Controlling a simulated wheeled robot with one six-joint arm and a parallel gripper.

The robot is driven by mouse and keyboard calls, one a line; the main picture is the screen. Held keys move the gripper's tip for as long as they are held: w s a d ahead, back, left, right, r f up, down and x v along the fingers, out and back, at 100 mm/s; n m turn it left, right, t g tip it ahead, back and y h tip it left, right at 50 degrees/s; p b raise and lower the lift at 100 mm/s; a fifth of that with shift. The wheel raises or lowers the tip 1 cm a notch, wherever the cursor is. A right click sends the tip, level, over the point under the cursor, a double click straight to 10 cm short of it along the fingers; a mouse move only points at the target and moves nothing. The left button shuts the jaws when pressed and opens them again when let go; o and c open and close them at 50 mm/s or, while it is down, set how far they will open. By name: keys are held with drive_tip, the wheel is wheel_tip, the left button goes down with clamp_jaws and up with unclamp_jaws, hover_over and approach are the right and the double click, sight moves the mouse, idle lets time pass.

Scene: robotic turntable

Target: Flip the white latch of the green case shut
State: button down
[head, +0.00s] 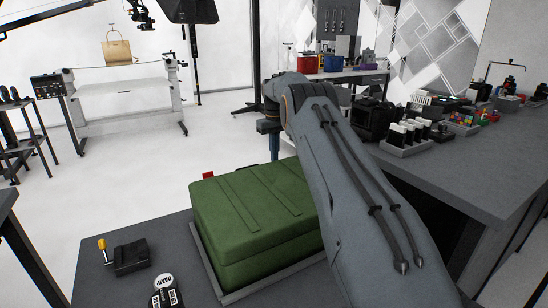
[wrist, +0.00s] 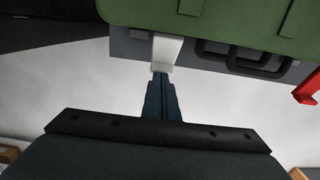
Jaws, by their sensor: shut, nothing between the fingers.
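The green case (head: 255,208) sits with its lid down in the head view, partly hidden by my arm. Its edge also shows at the top of the wrist view (wrist: 230,20). The white latch (wrist: 165,50) shows in the wrist view, below the green edge and left of the black handle. My gripper (wrist: 160,78) is shut and empty, its fingertips right at the latch's lower end. I cannot tell whether they touch it. The white latch does not show in the head view.
A red latch (wrist: 307,88) sticks out at the right in the wrist view, beyond the black handle (wrist: 240,62). A grey tray (head: 213,267) holds the case. A black item with a yellow knob (head: 130,257) lies left of it. Open floor lies behind the case.

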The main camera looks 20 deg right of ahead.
drive_tip(key=shift+f+b, duration=0.45)
drive_tip(key=shift+b, duration=0.5)
drive_tip(key=shift+s+f+b, duration=0.2)
drive_tip(key=shift+f+b, duration=1.35)
drive_tip(key=shift+b, duration=0.25)
drive_tip(key=shift+r, duration=0.2)
drive_tip(key=shift+r, duration=0.6)
drive_tip(key=shift+r, duration=0.15)
wheel_tip(320, 180, up, 8)
drive_tip(key=shift+f, duration=0.2)
drive_tip(key=shift+w, duration=0.1)
